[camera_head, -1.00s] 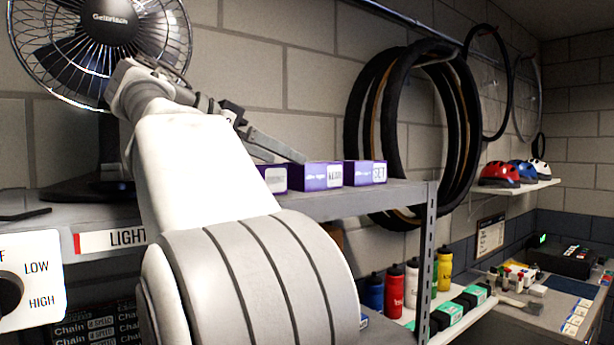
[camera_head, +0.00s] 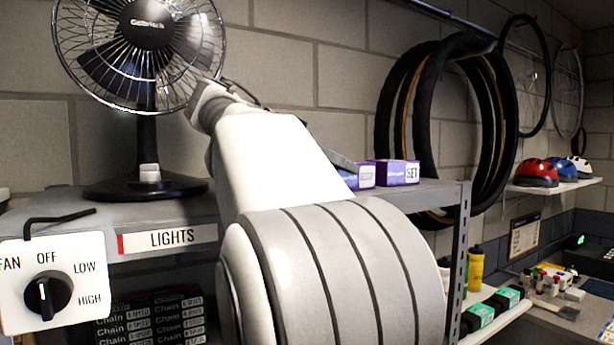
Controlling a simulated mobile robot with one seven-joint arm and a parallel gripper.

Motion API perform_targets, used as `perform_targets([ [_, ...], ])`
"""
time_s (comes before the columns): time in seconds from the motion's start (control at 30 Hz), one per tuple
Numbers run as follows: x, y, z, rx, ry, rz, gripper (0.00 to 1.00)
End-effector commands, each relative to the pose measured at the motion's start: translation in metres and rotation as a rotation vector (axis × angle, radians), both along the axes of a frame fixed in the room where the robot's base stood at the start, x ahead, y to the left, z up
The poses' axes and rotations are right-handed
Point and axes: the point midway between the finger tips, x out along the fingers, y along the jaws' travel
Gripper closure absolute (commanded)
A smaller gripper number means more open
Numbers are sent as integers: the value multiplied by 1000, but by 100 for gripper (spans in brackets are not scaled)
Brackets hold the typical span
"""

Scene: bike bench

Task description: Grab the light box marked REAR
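The purple light box (camera_head: 367,177) left of the SET box stands on the shelf. Its label is hard to read, but its place matches the middle box, which seems to read REAR in the earlier view. My gripper (camera_head: 343,162) is mostly hidden behind my arm; only a grey sliver shows just left of and above the middle box. Whether it touches the box or is open or shut does not show.
The shelf carries a LIGHTS label (camera_head: 172,238). A desk fan (camera_head: 148,180) stands left of my arm. A fan switch panel (camera_head: 54,283) is at the front left. Tires (camera_head: 437,130) hang behind the boxes. Chain boxes (camera_head: 150,318) are below.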

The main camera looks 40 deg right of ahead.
Motion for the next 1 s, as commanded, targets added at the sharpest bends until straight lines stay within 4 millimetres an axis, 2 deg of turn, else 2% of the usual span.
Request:
perform_targets([
  [0.03,0,0,0,0,0,0,58],
  [0.17,0,0,0,0,0,0,81],
  [0.57,0,0,5,-1,-1,0,81],
  [0.77,0,0,19,-2,-3,-1,81],
  [0.97,0,0,43,-2,-4,-2,81],
  [1.0,-8,-6,46,-1,-6,-5,81],
])
